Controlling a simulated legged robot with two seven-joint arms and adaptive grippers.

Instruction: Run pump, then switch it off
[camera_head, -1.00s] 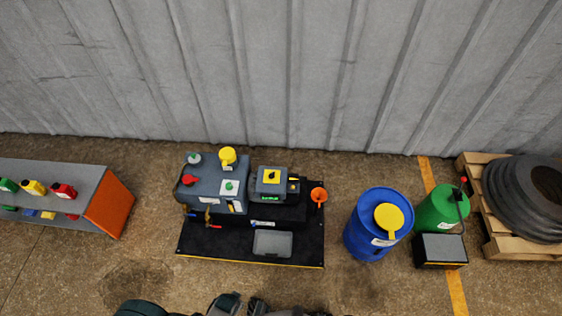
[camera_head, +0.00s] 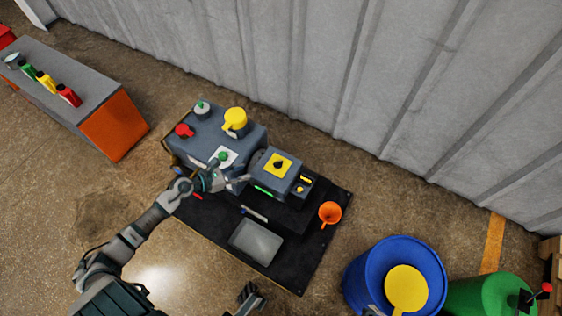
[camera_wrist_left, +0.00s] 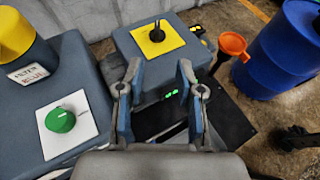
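The pump unit, a blue-grey machine (camera_head: 225,130), stands on a black base mat. Its smaller box (camera_head: 271,178) carries a black rotary switch (camera_head: 280,164) on a yellow plate, also seen in the left wrist view (camera_wrist_left: 157,32). A green-lit display (camera_head: 263,191) shows on that box's front. A green knob (camera_head: 223,156) sits on a white plate on the larger body. My left gripper (camera_head: 236,182) is near the smaller box; in the left wrist view it is open and empty (camera_wrist_left: 160,80), its fingers pointing towards the box. My right gripper (camera_head: 250,297) is partly visible at the bottom edge.
A yellow cap (camera_head: 235,119) and a red knob (camera_head: 184,130) top the larger body. A grey tray (camera_head: 256,242) and orange funnel (camera_head: 329,213) are on the mat. A blue drum (camera_head: 395,270) stands right. A shelf with bottles (camera_head: 70,80) is at upper left.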

